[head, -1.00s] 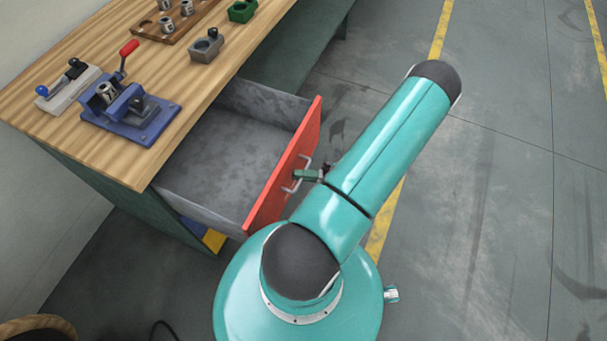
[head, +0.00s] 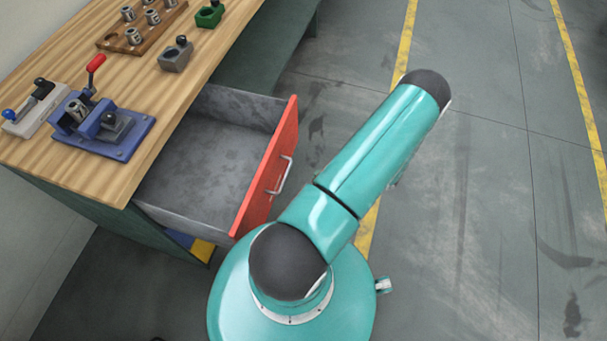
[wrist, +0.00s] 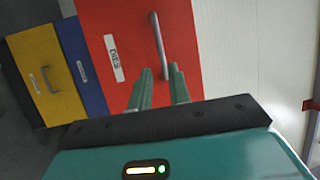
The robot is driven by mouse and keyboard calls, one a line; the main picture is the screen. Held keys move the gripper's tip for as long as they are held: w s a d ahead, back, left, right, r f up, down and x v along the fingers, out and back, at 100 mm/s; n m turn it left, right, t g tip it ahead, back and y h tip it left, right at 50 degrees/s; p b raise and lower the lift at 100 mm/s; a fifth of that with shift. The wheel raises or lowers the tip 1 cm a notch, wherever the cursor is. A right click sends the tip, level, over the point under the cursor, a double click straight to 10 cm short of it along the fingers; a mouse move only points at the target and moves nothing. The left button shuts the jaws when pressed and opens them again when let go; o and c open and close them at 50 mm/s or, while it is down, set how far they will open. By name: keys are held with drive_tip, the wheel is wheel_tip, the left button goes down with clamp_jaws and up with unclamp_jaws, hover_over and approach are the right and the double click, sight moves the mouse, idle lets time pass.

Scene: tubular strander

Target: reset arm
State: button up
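The red-fronted drawer (head: 268,165) of the workbench stands open and looks empty in the head view. Its metal handle (head: 280,175) is clear of my arm there. In the wrist view the red drawer front (wrist: 110,25) fills the upper middle, with a white label and the handle (wrist: 160,45). My gripper (wrist: 160,69) has its two green fingers apart with nothing held. The fingers point at the drawer front beside the handle's end; the exact gap to it cannot be told. In the head view my gripper is hidden behind my arm.
On the wooden bench (head: 70,165) are a blue fixture (head: 100,125) with a red-knobbed lever, a light clamp (head: 35,108), a grey block (head: 176,56), a green block (head: 210,15) and a wooden rack (head: 140,35) of metal parts. Floor to the right is clear.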

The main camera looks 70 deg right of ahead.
drive_tip(key=shift+v, duration=1.2)
drive_tip(key=shift+s, duration=0.15)
